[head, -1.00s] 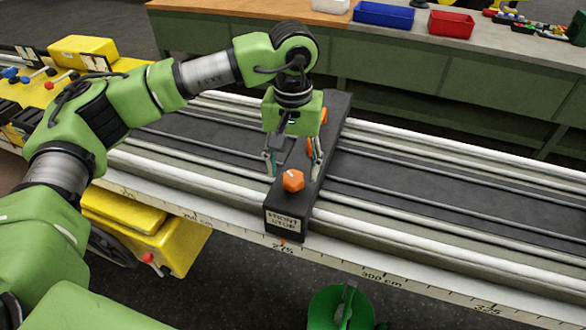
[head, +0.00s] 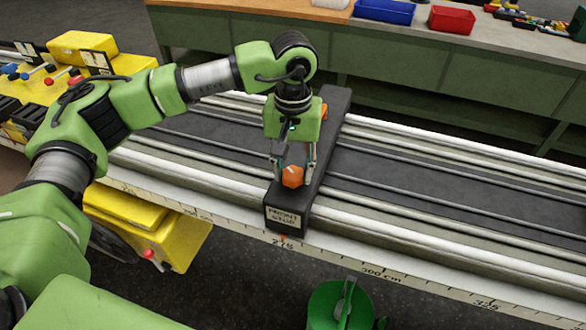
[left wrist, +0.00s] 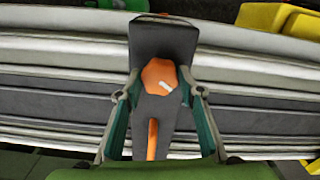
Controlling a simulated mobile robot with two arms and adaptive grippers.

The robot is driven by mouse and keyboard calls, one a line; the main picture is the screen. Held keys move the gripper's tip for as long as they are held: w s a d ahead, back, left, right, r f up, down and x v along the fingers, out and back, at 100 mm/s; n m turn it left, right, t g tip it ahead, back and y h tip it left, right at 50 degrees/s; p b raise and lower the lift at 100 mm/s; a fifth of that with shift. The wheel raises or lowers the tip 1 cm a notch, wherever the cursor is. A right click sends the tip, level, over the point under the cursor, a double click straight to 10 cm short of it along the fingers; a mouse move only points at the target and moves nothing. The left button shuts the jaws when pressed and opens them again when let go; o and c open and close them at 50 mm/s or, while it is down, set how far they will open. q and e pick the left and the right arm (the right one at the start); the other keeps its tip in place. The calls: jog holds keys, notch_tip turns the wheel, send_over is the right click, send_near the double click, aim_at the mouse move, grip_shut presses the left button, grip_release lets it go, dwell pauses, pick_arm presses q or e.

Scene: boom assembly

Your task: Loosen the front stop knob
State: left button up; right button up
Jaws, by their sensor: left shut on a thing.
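The front stop (head: 330,135) is a dark bar lying across the rails, with a "FRONT STOP" label (head: 285,217) on its near end. Its orange knob (head: 292,177) sits on top near that end. In the left wrist view the knob (left wrist: 160,75) shows a short white mark at its lower right. My left gripper (head: 293,172) points down over the bar and is shut on the knob, one finger on each side. The left wrist view shows its two fingers (left wrist: 159,92) flanking the knob. My right gripper is in neither view.
A second orange part (head: 324,112) shows on the bar behind my gripper. A ruler scale (head: 380,277) runs along the bed's front edge. Yellow machine parts (head: 165,240) stand at left. A green round object (head: 325,300) is on the floor in front. Blue (head: 385,11) and red (head: 452,20) bins stand behind.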

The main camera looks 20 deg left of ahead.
pick_arm(q)
jog(key=shift+f+n+b, duration=0.15)
jog(key=shift+n+b, duration=0.95)
jog(key=shift+b, duration=0.05)
jog(key=n+b, duration=0.2)
jog(key=shift+n, duration=0.4)
jog(key=n+b, duration=0.2)
jog(key=n, duration=0.1)
jog(key=shift+r+n+b, duration=0.2)
jog(key=shift+n+b, duration=0.35)
jog(key=shift+n, duration=0.65)
jog(key=o, duration=1.1)
